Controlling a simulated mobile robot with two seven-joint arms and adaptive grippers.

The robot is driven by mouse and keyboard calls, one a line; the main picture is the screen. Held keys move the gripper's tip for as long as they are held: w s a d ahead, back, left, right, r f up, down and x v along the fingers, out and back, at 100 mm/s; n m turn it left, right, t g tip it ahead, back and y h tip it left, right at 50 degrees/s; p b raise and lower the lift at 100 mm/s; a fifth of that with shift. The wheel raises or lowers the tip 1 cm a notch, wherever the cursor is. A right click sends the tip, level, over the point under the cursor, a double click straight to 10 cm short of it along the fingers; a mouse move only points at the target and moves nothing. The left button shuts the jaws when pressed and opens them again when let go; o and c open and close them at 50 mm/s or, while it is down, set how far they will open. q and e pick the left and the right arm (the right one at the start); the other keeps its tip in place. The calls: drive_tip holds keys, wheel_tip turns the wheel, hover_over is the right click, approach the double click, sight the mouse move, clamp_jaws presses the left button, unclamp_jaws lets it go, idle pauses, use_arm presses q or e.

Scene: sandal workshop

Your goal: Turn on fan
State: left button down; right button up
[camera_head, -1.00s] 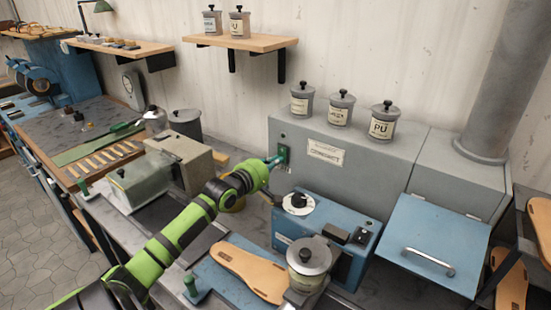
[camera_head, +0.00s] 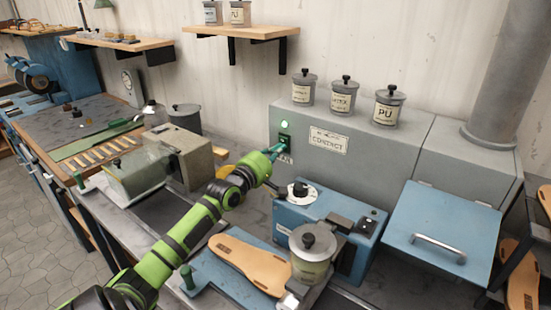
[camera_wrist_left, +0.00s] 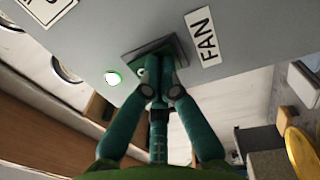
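The fan switch is a small dark plate (camera_head: 285,141) on the front of the grey cabinet (camera_head: 330,160). In the left wrist view the dark plate (camera_wrist_left: 178,47) sits beside a white "FAN" label (camera_wrist_left: 205,45). A round green light (camera_head: 284,124) glows just above the switch; it also shows bright in the left wrist view (camera_wrist_left: 113,78). My left gripper (camera_head: 279,151) is at the switch, its green fingertips (camera_wrist_left: 158,76) together against or just in front of the plate. The fingers hide most of the switch lever. My right gripper is not in view.
Several labelled jars, one marked PU (camera_head: 386,110), stand on the cabinet. A tan sole (camera_head: 250,264) lies in front. A grey-beige box (camera_head: 190,155) stands left of the gripper.

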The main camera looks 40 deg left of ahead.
use_arm(q)
drive_tip(key=s+d, duration=0.1)
drive_tip(key=s, duration=0.7)
drive_tip(key=shift+f, duration=0.3)
idle(0.5)
